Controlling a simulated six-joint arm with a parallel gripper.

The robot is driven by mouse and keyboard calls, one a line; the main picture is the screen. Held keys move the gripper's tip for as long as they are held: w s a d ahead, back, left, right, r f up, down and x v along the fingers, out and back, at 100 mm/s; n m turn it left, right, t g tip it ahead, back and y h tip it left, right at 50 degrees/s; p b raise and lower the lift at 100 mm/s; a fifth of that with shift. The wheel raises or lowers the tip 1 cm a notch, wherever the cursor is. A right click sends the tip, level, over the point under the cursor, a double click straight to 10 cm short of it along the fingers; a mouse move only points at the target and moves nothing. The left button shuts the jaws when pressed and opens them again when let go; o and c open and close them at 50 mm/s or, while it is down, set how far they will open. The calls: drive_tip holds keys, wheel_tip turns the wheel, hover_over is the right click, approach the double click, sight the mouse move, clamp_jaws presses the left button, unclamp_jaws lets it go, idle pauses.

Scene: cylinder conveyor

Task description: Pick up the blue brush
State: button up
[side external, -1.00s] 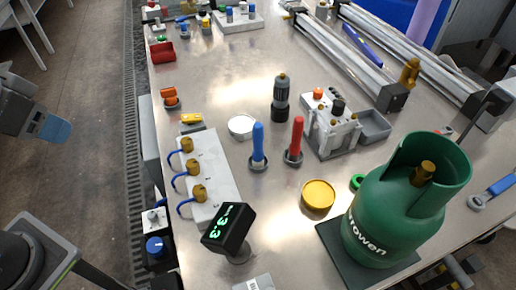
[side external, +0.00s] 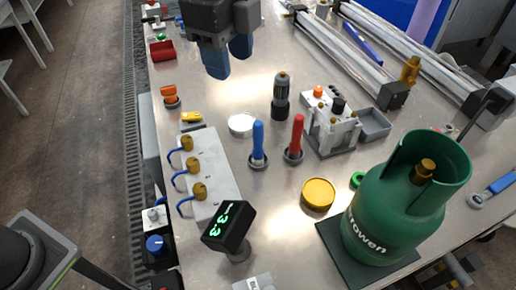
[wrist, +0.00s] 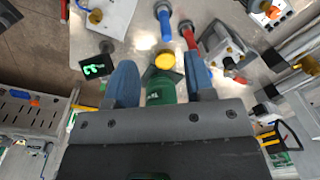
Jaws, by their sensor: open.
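The blue brush (side external: 258,138) stands upright in a round grey holder on the metal table, just left of a similar red one (side external: 297,135). In the wrist view the blue brush (wrist: 165,25) shows near the top, beyond my fingertips. My gripper (side external: 228,58) has blue fingers and hangs above the table, up and to the left of the brush in the side view. In the wrist view my gripper (wrist: 161,78) is open, its fingers apart and holding nothing. The lower end of the brush is hidden in its holder.
A green gas cylinder (side external: 390,225) stands on a dark plate at the right. A yellow lid (side external: 318,194), a white dish (side external: 241,124), a black tool (side external: 281,98) and a digital display (side external: 228,226) surround the brushes. A white valve block (side external: 215,180) lies left.

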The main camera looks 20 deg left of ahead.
sight(258, 123)
drive_tip(key=d+f, duration=0.1)
drive_tip(key=f, duration=0.4)
drive_tip(key=d+f+m, duration=0.1)
drive_tip(key=d+f, duration=0.1)
drive_tip(key=f, duration=0.3)
drive_tip(key=d+f+m, duration=0.1)
drive_tip(key=f, duration=0.4)
drive_tip(key=shift+w+d+f+g, duration=0.15)
drive_tip(key=shift+w+f+g, duration=0.15)
drive_tip(key=shift+w, duration=0.1)
drive_tip(key=shift+c, duration=0.3)
drive_tip(key=shift+r, duration=0.1)
clamp_jaws()
